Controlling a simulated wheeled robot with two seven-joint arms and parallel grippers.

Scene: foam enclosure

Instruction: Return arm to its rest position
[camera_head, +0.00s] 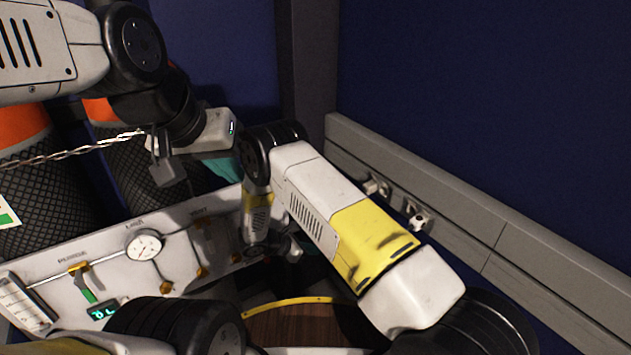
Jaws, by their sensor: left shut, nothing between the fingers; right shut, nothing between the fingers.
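My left arm comes in from the upper left, and its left gripper (166,168) hangs in front of the dark mesh-covered cylinders, above the white panel. Its grey fingers are shut and hold nothing. My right arm rises from the lower right, bends at a black joint and drops down to the right end of the panel. My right gripper (290,247) is small and in shadow there, shut and empty. Whether it touches the panel, I cannot tell.
A chain (70,153) crosses the orange-topped cylinders (48,190). A grey rail (460,222) runs along the blue wall (500,90) at right.

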